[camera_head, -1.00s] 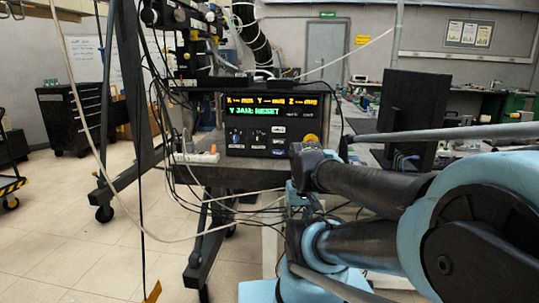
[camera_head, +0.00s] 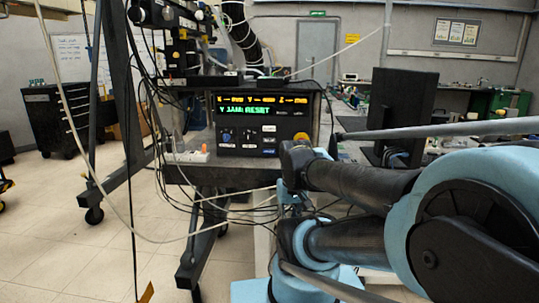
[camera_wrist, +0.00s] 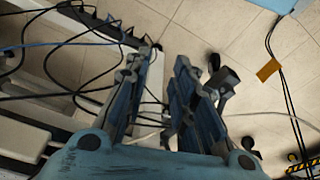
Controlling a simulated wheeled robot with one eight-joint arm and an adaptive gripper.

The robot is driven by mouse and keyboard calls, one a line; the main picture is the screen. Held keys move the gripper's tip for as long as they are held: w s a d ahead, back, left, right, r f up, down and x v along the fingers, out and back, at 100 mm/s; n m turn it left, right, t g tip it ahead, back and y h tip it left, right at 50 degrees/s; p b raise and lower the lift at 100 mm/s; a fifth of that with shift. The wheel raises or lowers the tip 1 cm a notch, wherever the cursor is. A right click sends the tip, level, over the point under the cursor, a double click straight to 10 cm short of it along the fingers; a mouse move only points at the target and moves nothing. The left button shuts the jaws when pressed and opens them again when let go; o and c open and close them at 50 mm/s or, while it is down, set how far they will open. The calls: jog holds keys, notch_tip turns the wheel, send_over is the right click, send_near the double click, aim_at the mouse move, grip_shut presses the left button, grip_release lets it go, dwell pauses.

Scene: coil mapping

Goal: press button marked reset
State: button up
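A black control box (camera_head: 240,134) stands on a bench at the centre of the head view. Its lit display (camera_head: 256,106) shows a yellow line and a green line reading "Y JAM: RESET". Below are small knobs, buttons with white labels and an orange-yellow button (camera_head: 301,137) at the right. The labels are too small to read, so I cannot tell which button is marked reset. My gripper (camera_wrist: 160,58) is open and empty in the wrist view, its fingers seen against floor and cables, apart from the box. My arm's end overlaps the box's lower right corner in the head view.
Loose cables (camera_head: 235,205) hang below the bench and cross the wrist view. A black monitor (camera_head: 402,108) stands right of the box. A white power strip (camera_head: 188,157) lies at the bench's left. The tiled floor (camera_head: 60,240) at left is mostly clear.

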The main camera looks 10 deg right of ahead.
grip_shut()
dwell(0.9)
jog(key=shift+a, duration=0.1)
